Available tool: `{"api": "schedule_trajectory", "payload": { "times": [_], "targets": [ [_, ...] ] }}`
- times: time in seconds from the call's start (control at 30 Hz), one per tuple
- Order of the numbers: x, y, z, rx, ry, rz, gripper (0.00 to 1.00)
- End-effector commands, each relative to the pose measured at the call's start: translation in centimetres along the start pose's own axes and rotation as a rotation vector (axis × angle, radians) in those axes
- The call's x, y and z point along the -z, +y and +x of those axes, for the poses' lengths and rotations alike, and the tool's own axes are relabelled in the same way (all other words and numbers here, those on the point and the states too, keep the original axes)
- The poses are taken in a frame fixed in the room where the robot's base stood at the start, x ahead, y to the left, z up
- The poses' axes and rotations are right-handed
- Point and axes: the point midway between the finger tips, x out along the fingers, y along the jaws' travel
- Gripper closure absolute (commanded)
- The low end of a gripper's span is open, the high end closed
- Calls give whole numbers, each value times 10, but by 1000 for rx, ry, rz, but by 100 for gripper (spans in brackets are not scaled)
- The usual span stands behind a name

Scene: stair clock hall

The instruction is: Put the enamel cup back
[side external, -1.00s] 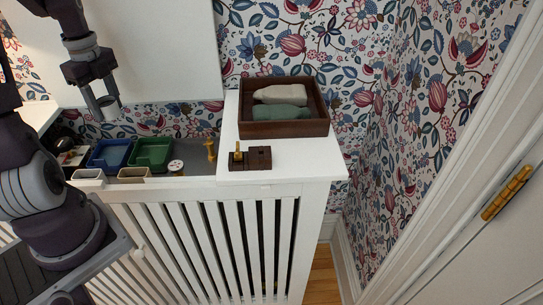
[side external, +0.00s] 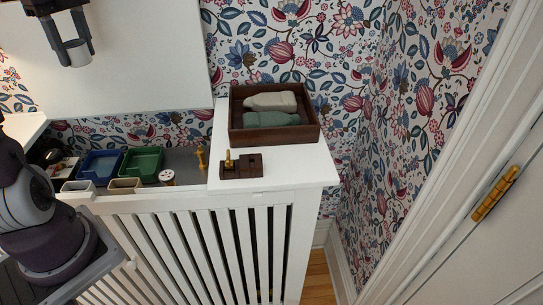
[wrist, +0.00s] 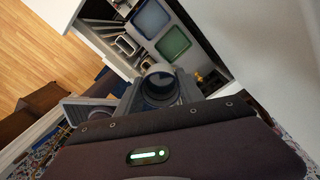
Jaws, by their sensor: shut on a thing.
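My gripper (side external: 73,50) is high at the upper left in the side external view, in front of the white wall panel. Its fingers are shut on a small grey cup (side external: 75,55), apparently the enamel cup. The cup hangs well above the shelf and touches nothing below. In the wrist view the cup (wrist: 160,86) shows as a round dark opening between the fingers (wrist: 160,92). Its outer side is mostly hidden there.
The recessed shelf holds a blue tray (side external: 100,166), a green tray (side external: 142,163), two pale bins (side external: 78,186), a round white-topped item (side external: 167,177) and a brass piece (side external: 201,158). The raised white top holds a wooden box (side external: 275,137) with two bundles and a dark block (side external: 241,172).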

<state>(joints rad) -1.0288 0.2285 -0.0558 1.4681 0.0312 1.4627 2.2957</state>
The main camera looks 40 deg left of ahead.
Motion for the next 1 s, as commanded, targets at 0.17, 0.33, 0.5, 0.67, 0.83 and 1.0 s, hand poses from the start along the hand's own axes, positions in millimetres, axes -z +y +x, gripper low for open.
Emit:
{"api": "schedule_trajectory", "payload": {
  "times": [0.17, 0.33, 0.5, 0.67, 0.83, 1.0],
  "targets": [
    [17, -20, -1, -3, -5, 93, 96],
    [45, -45, -2, -7, -12, 227, 96],
    [86, -74, -4, -10, -21, 396, 96],
    [137, -100, -5, -10, -28, 584, 96],
    [211, -121, -6, -9, -36, 825, 96],
    [282, -127, -6, -5, -40, 1040, 96]
  ]
}}
